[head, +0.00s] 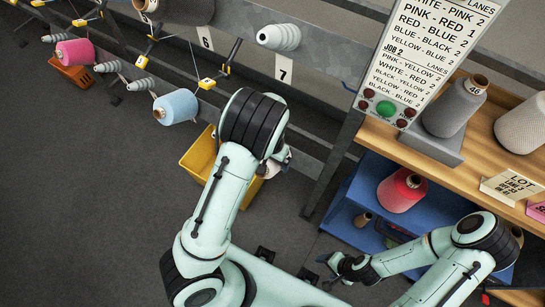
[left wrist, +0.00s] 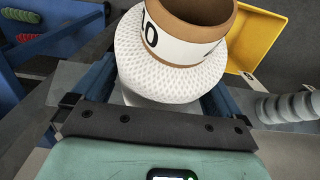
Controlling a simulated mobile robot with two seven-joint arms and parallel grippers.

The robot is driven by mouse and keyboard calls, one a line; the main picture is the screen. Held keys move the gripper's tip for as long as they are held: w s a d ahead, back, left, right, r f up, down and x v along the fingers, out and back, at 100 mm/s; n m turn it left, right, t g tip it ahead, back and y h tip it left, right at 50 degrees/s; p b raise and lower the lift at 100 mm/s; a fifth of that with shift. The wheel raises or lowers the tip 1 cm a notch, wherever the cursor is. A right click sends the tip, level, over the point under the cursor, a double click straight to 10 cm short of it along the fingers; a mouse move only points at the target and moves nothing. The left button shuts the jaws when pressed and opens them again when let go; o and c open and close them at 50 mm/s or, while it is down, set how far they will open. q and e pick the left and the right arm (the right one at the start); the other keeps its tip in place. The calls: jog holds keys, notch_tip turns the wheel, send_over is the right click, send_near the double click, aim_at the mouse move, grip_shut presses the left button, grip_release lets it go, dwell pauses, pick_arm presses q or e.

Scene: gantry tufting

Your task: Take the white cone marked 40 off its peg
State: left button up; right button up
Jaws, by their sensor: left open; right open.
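The white cone (left wrist: 165,65) fills the upper middle of the left wrist view. It has a textured white body, a brown tube end and a white band on which "0" and part of another digit show. My left gripper (left wrist: 160,95) is open, with a blue finger on either side of the cone; whether they touch it is unclear. The cone's peg is mostly hidden behind the cone. My right gripper (head: 337,270) is open and empty, low and right of centre, near the blue shelf unit.
A yellow bin (head: 201,160) stands behind my left arm. A bare grey ridged peg (head: 279,37) sits above label 7; blue (head: 178,106) and pink (head: 76,52) cones hang to the left. A wooden shelf (head: 410,145) carries a grey cone (head: 456,108). A red cone (head: 400,193) stands below.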

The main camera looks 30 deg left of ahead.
pick_arm(q)
jog(key=c, duration=1.2)
jog(key=shift+r, duration=0.15)
pick_arm(e)
jog(key=shift+r, duration=0.1)
pick_arm(q)
jog(key=shift+s+r, duration=0.25)
jog(key=shift+s, duration=0.1)
pick_arm(e)
jog(key=shift+w+r, duration=0.15)
jog(key=shift+w, duration=0.05)
pick_arm(q)
jog(key=shift+s, duration=0.1)
